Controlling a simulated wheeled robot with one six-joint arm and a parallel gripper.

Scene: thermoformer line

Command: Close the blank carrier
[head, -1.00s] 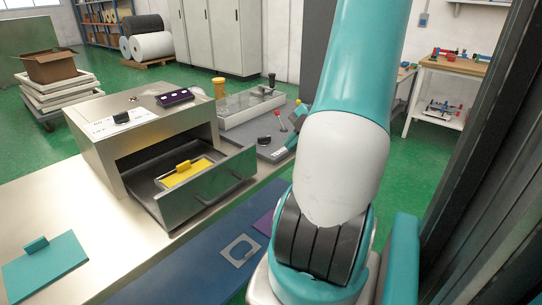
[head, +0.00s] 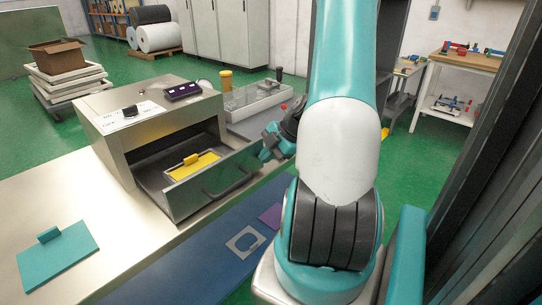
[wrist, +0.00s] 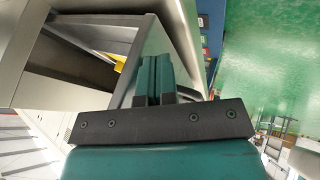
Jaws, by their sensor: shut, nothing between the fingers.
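The blank carrier is a grey metal drawer (head: 207,201) pulled out of the front of a steel oven-like housing (head: 112,128). A yellow blank (head: 195,166) with a raised tab lies inside it. A bar handle (head: 230,182) is on its front panel. My gripper (head: 268,147) is near the carrier's right front corner, partly hidden behind my arm. In the wrist view my gripper (wrist: 155,80) is shut and empty, with its fingers in front of the carrier's panel (wrist: 165,42). I cannot tell whether they touch it.
A teal plate with a tab (head: 58,254) lies on the steel counter (head: 40,196) at left.

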